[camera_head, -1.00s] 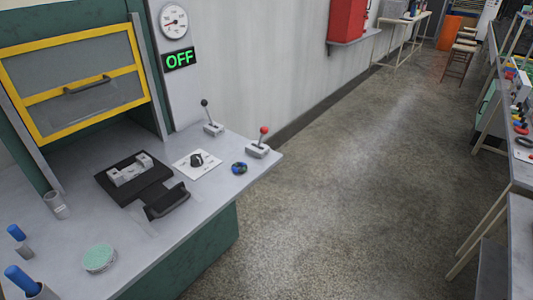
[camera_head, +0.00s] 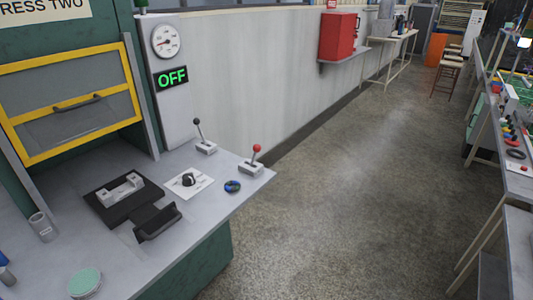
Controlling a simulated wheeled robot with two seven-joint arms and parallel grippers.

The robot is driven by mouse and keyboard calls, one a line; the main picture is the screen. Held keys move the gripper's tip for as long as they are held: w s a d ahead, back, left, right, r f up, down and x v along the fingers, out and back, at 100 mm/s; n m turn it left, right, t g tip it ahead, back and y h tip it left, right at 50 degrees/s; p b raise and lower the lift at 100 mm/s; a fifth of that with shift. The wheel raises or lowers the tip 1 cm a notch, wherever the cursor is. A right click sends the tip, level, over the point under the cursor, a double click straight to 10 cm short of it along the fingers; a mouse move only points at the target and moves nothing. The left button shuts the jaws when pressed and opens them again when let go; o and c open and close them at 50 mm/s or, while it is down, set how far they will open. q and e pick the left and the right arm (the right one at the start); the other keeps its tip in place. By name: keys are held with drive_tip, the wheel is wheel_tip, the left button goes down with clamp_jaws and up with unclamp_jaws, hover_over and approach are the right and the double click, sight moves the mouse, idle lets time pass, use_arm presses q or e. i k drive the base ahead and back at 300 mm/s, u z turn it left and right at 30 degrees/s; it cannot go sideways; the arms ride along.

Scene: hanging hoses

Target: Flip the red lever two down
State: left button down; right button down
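The red lever (camera_head: 256,151) has a red ball knob on a short stem. It stands on a grey base (camera_head: 250,168) near the right corner of the press bench, and its stem points up, tilted slightly right. A similar lever with a black knob (camera_head: 197,124) stands to its left and further back. A sign at the upper left, partly cut off, reads "RESS TWO" (camera_head: 50,11). A green "OFF" display (camera_head: 171,77) is on the panel behind the levers. Neither of my grippers is in the head view.
The floor (camera_head: 340,210) right of the bench is clear. Another bench (camera_head: 518,180) runs along the right.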

sight(257, 148)
drive_tip(key=z, duration=0.65)
drive_tip(key=i, duration=1.4)
drive_tip(key=u, duration=0.7)
